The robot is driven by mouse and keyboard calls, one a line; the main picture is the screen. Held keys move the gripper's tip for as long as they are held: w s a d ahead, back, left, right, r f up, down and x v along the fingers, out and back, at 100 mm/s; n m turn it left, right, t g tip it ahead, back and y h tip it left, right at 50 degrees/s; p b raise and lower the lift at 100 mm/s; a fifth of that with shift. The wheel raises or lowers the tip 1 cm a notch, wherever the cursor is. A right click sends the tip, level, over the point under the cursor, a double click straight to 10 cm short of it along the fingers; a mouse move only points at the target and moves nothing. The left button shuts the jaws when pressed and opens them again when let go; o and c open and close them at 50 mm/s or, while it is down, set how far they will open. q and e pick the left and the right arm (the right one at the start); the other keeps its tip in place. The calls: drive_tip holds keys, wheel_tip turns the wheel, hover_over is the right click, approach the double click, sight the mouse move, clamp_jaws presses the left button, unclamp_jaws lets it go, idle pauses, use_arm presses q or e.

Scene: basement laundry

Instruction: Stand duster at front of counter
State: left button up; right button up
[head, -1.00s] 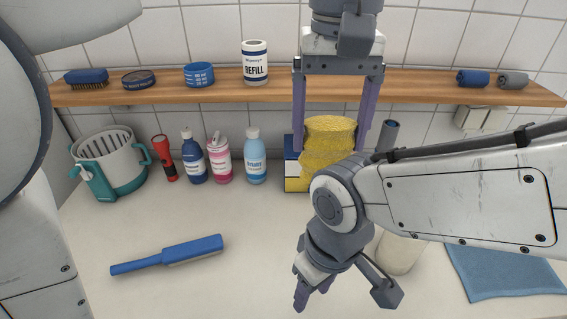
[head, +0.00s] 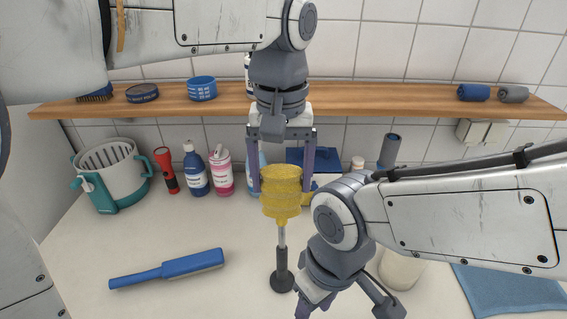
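The duster (head: 281,188) has a ribbed yellow head, a thin metal neck and a dark handle. It is upright, head up, over the front part of the white counter (head: 225,296). My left gripper (head: 281,188) points down from above with its two purple fingers on either side of the yellow head, closed against it. The handle's lower end is near the counter top; I cannot tell whether it touches. My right gripper (head: 345,303) is low at the front, just right of the handle, fingers apart and empty, partly cut off by the frame's bottom edge.
A blue brush (head: 170,268) lies front left. A teal-and-white bucket (head: 112,172), red flashlight (head: 166,170) and several bottles stand at the back. A blue cloth (head: 512,290) lies right. A wooden shelf (head: 380,100) runs along the tiled wall.

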use_arm(q)
drive_tip(key=shift+o, duration=1)
wheel_tip(320, 180, up, 12)
drive_tip(key=p, duration=0.1)
drive_tip(key=shift+p, duration=0.35)
drive_tip(key=w+a+f+t, duration=0.1)
drive_tip(key=w+a+f, duration=0.25)
drive_tip(key=f, duration=0.55)
drive_tip(key=w+a+f, duration=0.2)
drive_tip(key=a+f, duration=0.3)
drive_tip(key=f, duration=0.4)
drive_tip(key=s+a+f+t, duration=0.1)
drive_tip(key=s+a+f, duration=0.2)
drive_tip(key=a+f, duration=0.25)
drive_tip(key=s+a+f+t, duration=0.1)
drive_tip(key=s+a+f, duration=0.25)
drive_tip(key=f, duration=0.35)
drive_tip(key=s+d+r+m+g, duration=0.1)
drive_tip(key=s+d+r+m, duration=0.1)
drive_tip(key=s+d, duration=0.4)
drive_tip(key=s+d+r+m+g+h, duration=0.1)
drive_tip(key=s+d+r+m+g, duration=0.1)
drive_tip(key=s+d+m, duration=0.3)
drive_tip(key=shift+s+d+r, duration=0.75)
drive_tip(key=shift+s+d, duration=0.2)
drive_tip(key=shift+d, duration=0.1)
